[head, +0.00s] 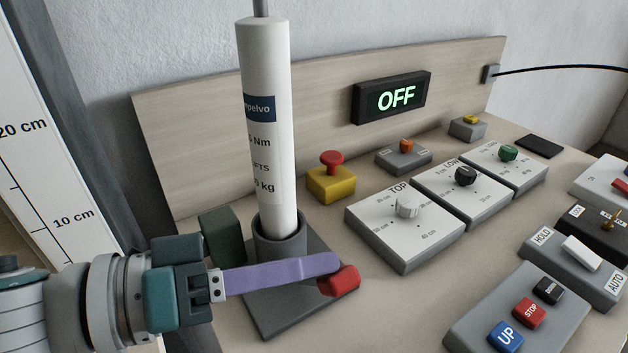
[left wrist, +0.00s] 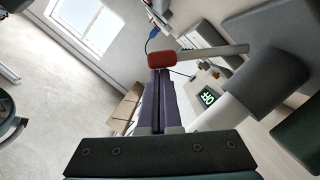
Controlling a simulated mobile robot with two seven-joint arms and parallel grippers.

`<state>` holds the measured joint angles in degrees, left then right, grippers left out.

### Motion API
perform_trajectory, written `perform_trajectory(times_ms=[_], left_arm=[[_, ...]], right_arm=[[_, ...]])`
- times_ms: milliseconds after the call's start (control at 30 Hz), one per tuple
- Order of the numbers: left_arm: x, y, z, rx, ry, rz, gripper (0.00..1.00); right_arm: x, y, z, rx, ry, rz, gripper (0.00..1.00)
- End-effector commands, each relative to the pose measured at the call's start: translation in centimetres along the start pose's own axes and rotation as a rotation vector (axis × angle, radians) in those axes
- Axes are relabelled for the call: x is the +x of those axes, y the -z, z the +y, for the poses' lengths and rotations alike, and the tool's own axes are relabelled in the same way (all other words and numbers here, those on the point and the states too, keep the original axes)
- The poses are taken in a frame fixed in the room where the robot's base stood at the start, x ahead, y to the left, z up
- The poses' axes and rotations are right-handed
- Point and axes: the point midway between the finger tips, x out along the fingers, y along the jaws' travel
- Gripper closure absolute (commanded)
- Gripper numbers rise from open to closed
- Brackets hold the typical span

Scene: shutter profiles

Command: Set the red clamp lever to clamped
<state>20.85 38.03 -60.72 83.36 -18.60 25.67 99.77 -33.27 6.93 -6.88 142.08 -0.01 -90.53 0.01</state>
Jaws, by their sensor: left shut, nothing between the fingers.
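The red clamp lever's knob (head: 343,281) is at the front right of the dark grey clamp base (head: 262,318), low over it. In the left wrist view, the red knob (left wrist: 160,60) sits on the end of a light grey lever bar (left wrist: 222,53). A white tubular motor (head: 268,130) stands upright in the clamp's round collar. My left gripper (head: 328,266) has long purple fingers, shut with nothing between them. Its tips are right at the knob, just behind it in the head view; I cannot tell whether they touch. The fingers hide most of the lever bar.
To the right stand a red-and-yellow emergency button (head: 331,178), several knob boxes (head: 408,232) and a box with UP and STOP buttons (head: 470,330). A display (head: 392,98) on the back board reads OFF. A dark green block (head: 221,236) stands left of the collar.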

Motion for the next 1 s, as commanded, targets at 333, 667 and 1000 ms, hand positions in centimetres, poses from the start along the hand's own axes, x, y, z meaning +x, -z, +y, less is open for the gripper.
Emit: perform_trajectory(times_ms=[333, 667, 1000], left_arm=[[0.2, -0.8, 0.4, 0.075, 0.018, 0.000, 1.00], [0.8, -3.0, 0.6, 0.265, 0.066, 0.000, 1.00], [1.2, -4.7, 0.3, 0.324, 0.081, 0.000, 1.00]], right_arm=[[-0.7, 0.2, 0.0, 0.000, 0.000, 0.001, 0.16], [-1.4, 0.5, 0.1, 0.001, 0.000, 0.001, 0.16], [-1.3, 0.5, 0.0, 0.001, 0.000, 0.001, 0.16]])
